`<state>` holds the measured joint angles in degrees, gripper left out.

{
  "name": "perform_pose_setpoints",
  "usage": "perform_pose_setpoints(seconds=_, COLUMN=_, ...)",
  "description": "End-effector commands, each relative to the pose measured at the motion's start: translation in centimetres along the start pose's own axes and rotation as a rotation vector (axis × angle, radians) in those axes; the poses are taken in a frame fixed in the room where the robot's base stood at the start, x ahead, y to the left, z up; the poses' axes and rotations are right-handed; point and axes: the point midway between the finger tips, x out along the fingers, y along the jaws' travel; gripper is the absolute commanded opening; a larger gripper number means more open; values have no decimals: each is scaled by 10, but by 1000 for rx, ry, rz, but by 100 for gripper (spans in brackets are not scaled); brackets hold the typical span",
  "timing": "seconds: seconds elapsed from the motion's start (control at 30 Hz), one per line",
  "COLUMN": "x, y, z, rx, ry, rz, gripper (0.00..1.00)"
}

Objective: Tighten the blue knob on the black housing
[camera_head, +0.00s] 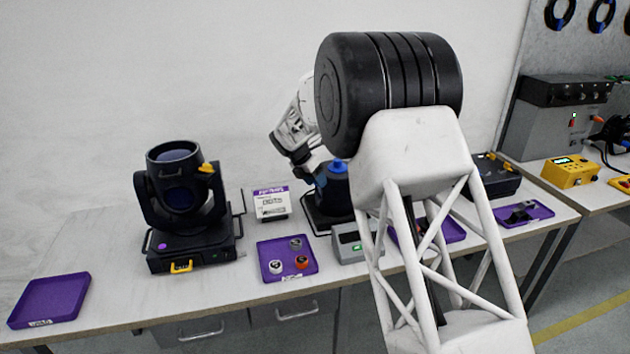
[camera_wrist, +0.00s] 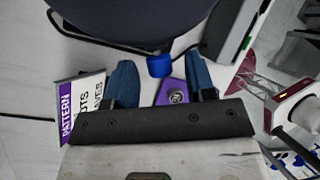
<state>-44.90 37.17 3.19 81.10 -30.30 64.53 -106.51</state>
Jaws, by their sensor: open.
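The black housing (camera_head: 333,197) stands on the bench, partly hidden by my arm in the head view. Its rounded dark body (camera_wrist: 150,18) fills the top of the wrist view. The blue knob (camera_wrist: 160,66) sticks out from the housing's edge; it also shows in the head view (camera_head: 338,166). My gripper (camera_wrist: 160,70) is open, with a dark blue finger on each side of the knob in the wrist picture. Gaps show between knob and both fingers, and I see no contact. Whether the knob lies at fingertip depth I cannot tell. My gripper is mostly hidden in the head view.
A purple tray (camera_head: 263,249) with small round parts and a grey box (camera_head: 350,247) stand in front of the housing. A white-and-purple sign (camera_head: 271,203) and a black moving-head lamp (camera_head: 180,200) stand to the left. An empty purple tray (camera_head: 50,299) lies far left.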

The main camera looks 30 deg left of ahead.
Motion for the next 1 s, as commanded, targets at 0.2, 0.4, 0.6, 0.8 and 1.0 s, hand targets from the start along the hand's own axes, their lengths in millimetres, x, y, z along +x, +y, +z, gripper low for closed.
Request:
perform_pose_setpoints(seconds=0.2, x=0, y=0, z=0, rx=0, ry=0, rz=0, gripper=33)
perform_pose_setpoints(seconds=0.4, x=0, y=0, z=0, rx=0, ry=0, rz=0, gripper=3)
perform_pose_setpoints(seconds=0.6, x=0, y=0, z=0, rx=2, ry=0, rz=4, gripper=0)
perform_pose_setpoints(seconds=0.8, x=-1, y=-1, z=0, rx=15, ry=1, rz=35, gripper=0)
perform_pose_setpoints(seconds=1.0, x=0, y=-3, z=0, rx=43, ry=0, rz=103, gripper=0)
